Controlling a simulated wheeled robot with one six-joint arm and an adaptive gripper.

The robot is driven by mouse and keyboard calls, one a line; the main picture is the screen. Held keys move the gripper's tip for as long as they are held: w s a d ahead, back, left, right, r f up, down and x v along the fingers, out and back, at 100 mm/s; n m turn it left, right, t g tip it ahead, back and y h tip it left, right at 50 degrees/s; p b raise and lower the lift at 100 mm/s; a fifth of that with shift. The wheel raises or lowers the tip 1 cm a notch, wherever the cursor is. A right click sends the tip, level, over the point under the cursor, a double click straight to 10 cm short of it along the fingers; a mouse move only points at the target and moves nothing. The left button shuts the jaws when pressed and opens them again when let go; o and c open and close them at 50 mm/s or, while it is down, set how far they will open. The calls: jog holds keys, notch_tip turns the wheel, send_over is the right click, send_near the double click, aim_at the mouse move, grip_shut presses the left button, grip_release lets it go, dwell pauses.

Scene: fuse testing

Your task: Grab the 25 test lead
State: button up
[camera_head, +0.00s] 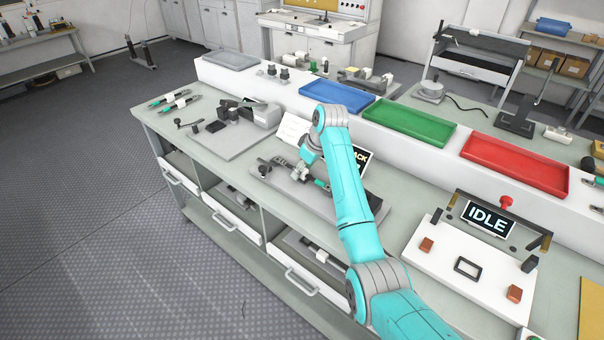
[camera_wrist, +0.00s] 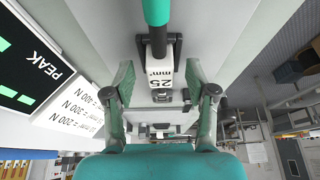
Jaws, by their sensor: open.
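The 25 test lead shows in the wrist view as a white tag reading "25 mm²" (camera_wrist: 159,73), with a black part and a teal sleeve (camera_wrist: 156,12) above it. My gripper (camera_wrist: 159,78) is open, with one finger to each side of the tag and a visible gap on both sides. In the head view my gripper (camera_head: 299,172) is low over the grey tester plate (camera_head: 345,208) in the middle of the bench. A teal bit of the lead (camera_head: 320,183) shows beside it; my arm hides part of that area.
A "PEAK" display (camera_wrist: 30,75) and a white card with force values (camera_wrist: 75,115) stand close to the gripper's left in the wrist view. Blue (camera_head: 338,95), green (camera_head: 408,123) and red (camera_head: 515,163) trays line the raised shelf. Two teal-and-black leads (camera_head: 175,100) lie at the bench's far left.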

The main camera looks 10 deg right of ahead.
grip_shut()
